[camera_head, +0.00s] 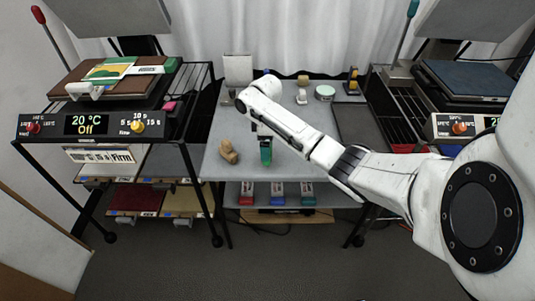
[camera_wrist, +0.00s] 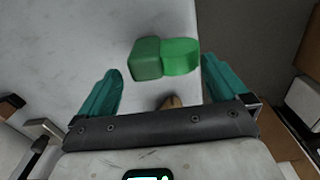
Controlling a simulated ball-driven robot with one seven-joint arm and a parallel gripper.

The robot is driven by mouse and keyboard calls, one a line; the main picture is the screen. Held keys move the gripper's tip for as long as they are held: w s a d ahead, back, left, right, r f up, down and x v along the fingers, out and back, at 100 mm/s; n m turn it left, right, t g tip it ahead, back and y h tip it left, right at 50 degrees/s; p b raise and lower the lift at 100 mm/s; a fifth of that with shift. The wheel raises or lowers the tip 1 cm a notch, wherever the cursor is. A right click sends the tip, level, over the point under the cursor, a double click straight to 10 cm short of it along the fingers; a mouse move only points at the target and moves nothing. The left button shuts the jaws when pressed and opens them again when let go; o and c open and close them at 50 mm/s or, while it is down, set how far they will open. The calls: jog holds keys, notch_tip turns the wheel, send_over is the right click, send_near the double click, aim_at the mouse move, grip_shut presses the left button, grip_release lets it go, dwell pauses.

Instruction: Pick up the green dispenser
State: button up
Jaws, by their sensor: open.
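The green dispenser (camera_wrist: 180,57) shows in the wrist view as a blocky shape, darker green on its left part and brighter on its right. It is ahead of my gripper (camera_wrist: 161,68), between the lines of the two teal fingers. The fingers are wide apart and nothing is held. The dispenser appears to be on the grey table (camera_wrist: 60,50), near its edge.
A tan wooden object (camera_head: 228,151) stands left of my gripper. A white round tin (camera_head: 324,93) and small items stand at the back. Red, blue and green boxes (camera_head: 277,193) lie on the lower shelf. Carts with control panels (camera_head: 86,124) flank the table.

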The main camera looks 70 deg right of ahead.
jog(key=f, duration=0.5)
jog(key=shift+s, duration=0.2)
jog(key=shift+c, duration=0.2)
jog(key=c, duration=0.9)
jog(key=shift+o, duration=0.2)
jog(key=shift+r, duration=0.1)
